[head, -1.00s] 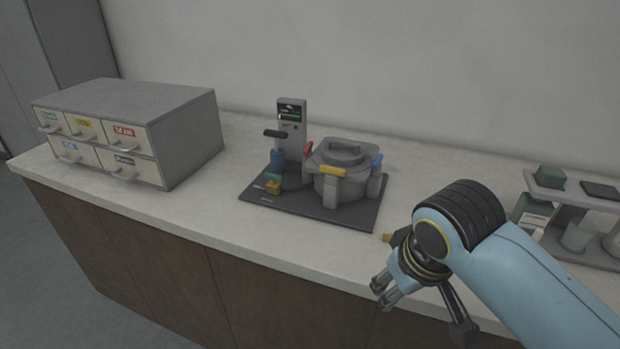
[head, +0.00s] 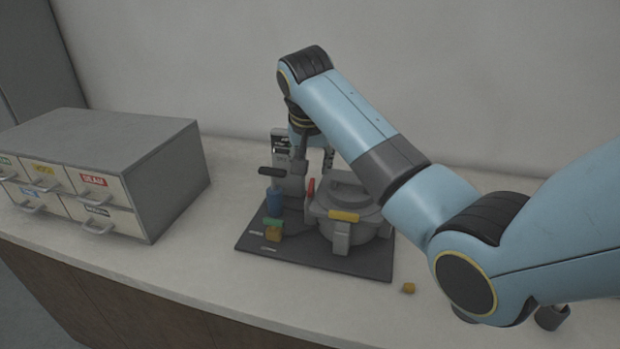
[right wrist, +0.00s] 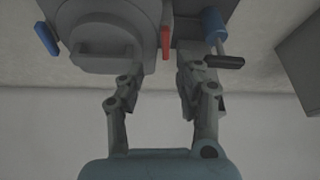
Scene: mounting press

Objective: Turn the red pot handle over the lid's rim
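The pot (head: 322,230) with its round grey lid (head: 350,190) stands on a dark base plate. The red pot handle (head: 311,187) is at the pot's left back side and looks upright there. In the right wrist view the red handle (right wrist: 166,42) lies beside the lid (right wrist: 105,40), pointing toward my gripper. My right gripper (right wrist: 155,78) is open and empty, its fingers apart, with the red handle ahead of the gap and not between the pads. My left gripper is out of view.
A yellow handle (head: 343,216) is at the pot's front; a blue handle (right wrist: 46,38) shows in the wrist view. The press column (head: 281,145), blue cylinder (head: 275,201) and black lever (right wrist: 224,61) stand close by.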

